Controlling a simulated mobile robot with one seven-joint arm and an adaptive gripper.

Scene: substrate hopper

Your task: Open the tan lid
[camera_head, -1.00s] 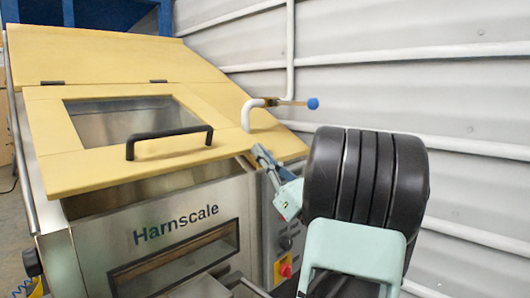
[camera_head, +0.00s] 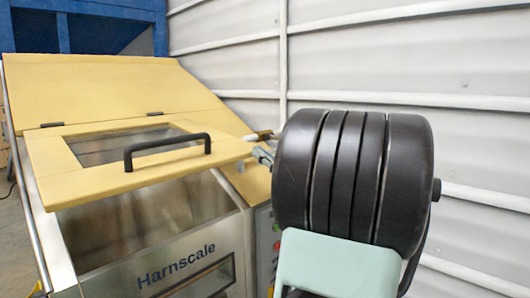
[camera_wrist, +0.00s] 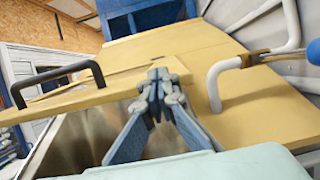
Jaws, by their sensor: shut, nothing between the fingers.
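The tan lid (camera_head: 55,178) with its window and black handle (camera_head: 168,148) is hinged to the hopper's tan top (camera_head: 110,88). It is tilted up, with its front edge clear of the steel hopper body (camera_head: 190,255), and the dark inside shows below. My gripper (camera_head: 263,156) is at the lid's right edge, mostly hidden behind my arm. In the wrist view my gripper (camera_wrist: 158,82) is shut and empty, its tips at or just under the lid's edge; contact cannot be told. The handle (camera_wrist: 60,80) is to its left.
A white bent pipe (camera_wrist: 218,85) with a blue-knobbed valve (camera_wrist: 313,52) stands right of my gripper. A corrugated wall (camera_head: 470,60) is close on the right. A blue structure (camera_head: 85,28) is behind the hopper.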

